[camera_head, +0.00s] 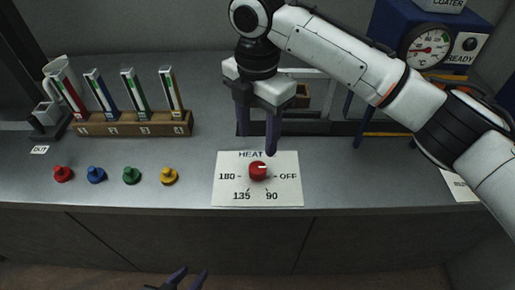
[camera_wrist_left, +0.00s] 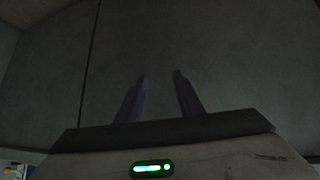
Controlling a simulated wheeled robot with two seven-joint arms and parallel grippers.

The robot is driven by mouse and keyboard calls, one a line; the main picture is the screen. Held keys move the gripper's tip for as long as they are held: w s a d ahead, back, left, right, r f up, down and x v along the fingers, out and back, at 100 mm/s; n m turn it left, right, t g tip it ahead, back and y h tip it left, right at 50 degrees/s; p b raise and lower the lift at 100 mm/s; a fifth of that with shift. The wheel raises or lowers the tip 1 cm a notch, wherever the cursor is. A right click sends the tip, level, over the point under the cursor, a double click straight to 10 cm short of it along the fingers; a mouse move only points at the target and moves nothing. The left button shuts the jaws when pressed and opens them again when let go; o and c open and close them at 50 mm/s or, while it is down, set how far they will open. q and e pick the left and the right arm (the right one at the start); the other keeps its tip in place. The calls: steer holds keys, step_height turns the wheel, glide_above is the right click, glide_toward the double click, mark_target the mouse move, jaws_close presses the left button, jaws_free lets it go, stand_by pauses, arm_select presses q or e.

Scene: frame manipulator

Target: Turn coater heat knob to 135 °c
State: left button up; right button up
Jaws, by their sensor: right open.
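The red heat knob (camera_head: 258,172) sits on a white dial card (camera_head: 226,197) on the grey counter. The card reads HEAT, OFF at the right, 90 at lower right, 135 at lower left and 180 at the left. The knob's white mark points right, toward OFF. My right gripper (camera_head: 257,141) is open, fingers down, just above and behind the knob; it holds nothing, and I cannot tell its exact height. My left gripper (camera_head: 187,279) is low at the bottom edge, in front of the counter; it is open and empty in the left wrist view (camera_wrist_left: 161,76).
Several coloured pegs, including a yellow one (camera_head: 169,176), stand left of the card. A wooden rack (camera_head: 135,130) with several slim upright pieces stands behind them. The blue coater (camera_head: 391,17) with a gauge (camera_head: 427,46) and READY sign is at back right. My right arm crosses the right side.

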mark_target(257, 167)
steer(key=f, duration=0.9)
steer(key=shift+s+f+p, duration=0.2)
steer(key=shift+s+p, duration=0.15)
steer(key=c, duration=1)
